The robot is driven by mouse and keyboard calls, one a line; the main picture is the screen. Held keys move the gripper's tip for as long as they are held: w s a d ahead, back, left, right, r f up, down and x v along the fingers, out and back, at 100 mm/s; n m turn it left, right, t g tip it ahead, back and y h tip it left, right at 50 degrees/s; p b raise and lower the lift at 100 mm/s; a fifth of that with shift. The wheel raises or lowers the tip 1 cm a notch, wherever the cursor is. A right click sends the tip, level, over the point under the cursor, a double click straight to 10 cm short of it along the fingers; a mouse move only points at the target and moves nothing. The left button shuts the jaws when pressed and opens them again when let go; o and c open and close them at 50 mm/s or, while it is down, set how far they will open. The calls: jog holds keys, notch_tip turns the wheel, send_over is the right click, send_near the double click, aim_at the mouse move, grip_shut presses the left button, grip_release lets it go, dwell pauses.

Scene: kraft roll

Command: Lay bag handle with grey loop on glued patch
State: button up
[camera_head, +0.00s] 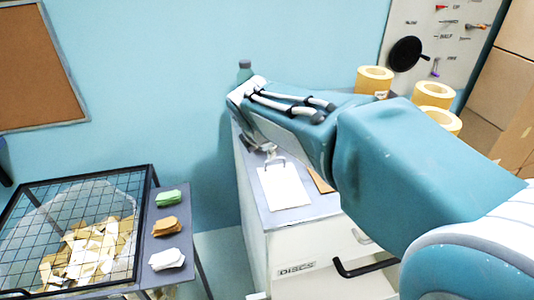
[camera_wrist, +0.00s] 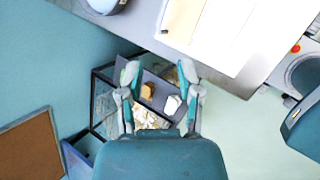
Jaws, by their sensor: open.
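A white flat piece like a paper bag (camera_head: 283,187) lies on the grey top of the white cabinet. A thin grey curved shape (camera_head: 274,161) shows at its far edge, too small to identify surely as the handle's loop. The white piece also shows in the wrist view (camera_wrist: 222,35), at the top. My gripper (camera_wrist: 160,73) is open, with nothing visibly held between its fingers. In the head view, it is partly hidden by my arm near the white piece's far end. I cannot make out a glued patch.
A grey side table (camera_head: 190,240) holds green (camera_head: 168,198), brown (camera_head: 165,227) and white (camera_head: 167,260) stacks. A wire-mesh bin (camera_head: 80,235) with paper scraps stands at left. Yellow rolls (camera_head: 374,80) stand at the back right. A brown piece (camera_head: 320,181) lies beside the white one.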

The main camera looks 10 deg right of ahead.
jog(key=s+d+f+m+y, duration=0.1)
jog(key=s+m, duration=1)
jog(key=s+d+f+m+y, duration=0.1)
jog(key=s+f+m, duration=0.1)
jog(key=s+m, duration=0.8)
jog(key=shift+s+d+m+y, duration=0.15)
jog(key=shift+s+m+y, duration=0.2)
jog(key=shift+s, duration=0.3)
